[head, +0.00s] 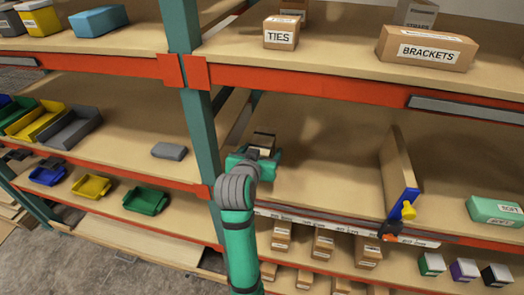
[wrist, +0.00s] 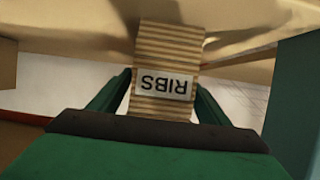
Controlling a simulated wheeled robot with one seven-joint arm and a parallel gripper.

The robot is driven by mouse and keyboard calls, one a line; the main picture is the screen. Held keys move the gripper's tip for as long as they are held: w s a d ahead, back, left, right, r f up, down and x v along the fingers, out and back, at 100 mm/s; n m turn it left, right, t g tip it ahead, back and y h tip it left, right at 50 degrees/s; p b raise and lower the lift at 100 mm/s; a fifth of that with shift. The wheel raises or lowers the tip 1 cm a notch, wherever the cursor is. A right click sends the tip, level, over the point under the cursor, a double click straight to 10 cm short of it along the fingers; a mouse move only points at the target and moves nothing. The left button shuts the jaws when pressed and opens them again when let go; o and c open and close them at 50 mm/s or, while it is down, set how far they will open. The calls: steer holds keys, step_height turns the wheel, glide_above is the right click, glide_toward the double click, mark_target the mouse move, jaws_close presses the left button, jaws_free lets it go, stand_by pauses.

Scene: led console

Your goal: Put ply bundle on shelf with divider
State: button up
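The ply bundle (wrist: 170,45) is a striped, layered wood block with a white label reading "RIBS", upside down in the wrist view. My gripper (wrist: 165,85) has its green fingers against both sides of the bundle and appears shut on it. In the head view my gripper (head: 250,160) is over the left part of the right bay's middle shelf (head: 325,175), with the bundle (head: 263,141) just beyond the fingers. I cannot tell whether the bundle touches the shelf. An upright wooden divider (head: 398,168) with a blue front edge and yellow clamp (head: 408,211) stands on this shelf.
A teal upright (head: 200,140) stands close to my arm's left. The upper shelf holds TIES (head: 281,32) and BRACKETS (head: 426,48) boxes. A green box (head: 494,210) lies right of the divider. Small boxes (head: 323,244) fill the shelf below. The board left of the divider is clear.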

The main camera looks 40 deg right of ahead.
steer(key=shift+r, duration=0.15)
steer(key=v, duration=1.2)
stand_by(0.4)
